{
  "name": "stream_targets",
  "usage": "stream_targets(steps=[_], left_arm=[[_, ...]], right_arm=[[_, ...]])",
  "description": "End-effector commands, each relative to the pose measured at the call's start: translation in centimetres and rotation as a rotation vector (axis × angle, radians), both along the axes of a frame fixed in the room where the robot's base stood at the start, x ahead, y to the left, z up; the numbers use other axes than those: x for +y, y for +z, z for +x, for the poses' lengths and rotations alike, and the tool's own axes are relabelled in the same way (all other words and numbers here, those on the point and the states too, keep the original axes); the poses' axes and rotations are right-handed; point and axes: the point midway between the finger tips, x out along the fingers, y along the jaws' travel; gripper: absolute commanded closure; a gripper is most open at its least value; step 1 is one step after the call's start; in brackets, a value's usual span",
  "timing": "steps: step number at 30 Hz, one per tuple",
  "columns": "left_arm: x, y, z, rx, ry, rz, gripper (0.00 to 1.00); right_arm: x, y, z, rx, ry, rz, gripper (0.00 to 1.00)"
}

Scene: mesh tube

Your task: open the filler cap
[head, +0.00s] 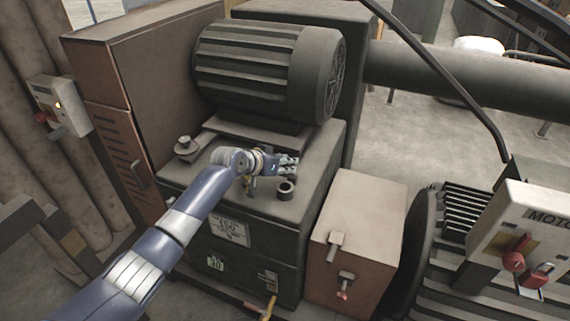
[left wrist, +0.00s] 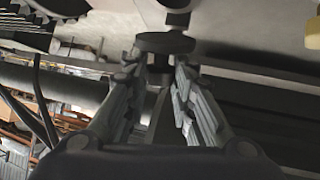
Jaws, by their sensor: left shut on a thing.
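My left gripper (head: 288,163) is over the top of the grey tank (head: 305,207), in the middle of the head view. In the left wrist view its two fingers (left wrist: 165,62) are shut on a dark round disc, which looks like the filler cap (left wrist: 165,42). The cap is too small to make out in the head view. A short round filler neck (head: 286,190) stands on the tank top just in front of the fingertips. Its top shows a dark round centre and looks uncovered. My right gripper is in neither view.
A large ribbed motor (head: 268,68) sits behind the gripper. A small round fitting (head: 186,146) stands on the tank's left. A brown box (head: 361,223) adjoins at right. A switch box (head: 528,235) with red handles stands at far right.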

Motion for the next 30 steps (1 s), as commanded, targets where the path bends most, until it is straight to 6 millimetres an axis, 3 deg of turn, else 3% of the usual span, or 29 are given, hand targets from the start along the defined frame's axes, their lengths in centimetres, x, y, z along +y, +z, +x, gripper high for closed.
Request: stream_targets(steps=[1,2,4,19,30], left_arm=[[0.0,0.0,0.0,0.001,0.0,0.0,1.0],[0.0,-0.1,0.0,0.0,0.0,0.0,0.7],[0.0,0.0,0.0,0.0,0.0,0.0,0.56],[0.4,0.4,-0.5,-0.001,-0.001,-0.001,0.56],[2.8,3.1,-3.7,-0.002,0.001,0.0,0.56]], right_arm=[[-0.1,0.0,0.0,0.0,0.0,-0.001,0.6],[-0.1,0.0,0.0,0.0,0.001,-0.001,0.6],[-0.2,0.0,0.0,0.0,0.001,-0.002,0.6],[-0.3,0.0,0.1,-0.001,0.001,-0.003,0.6],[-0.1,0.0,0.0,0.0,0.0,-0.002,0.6]])
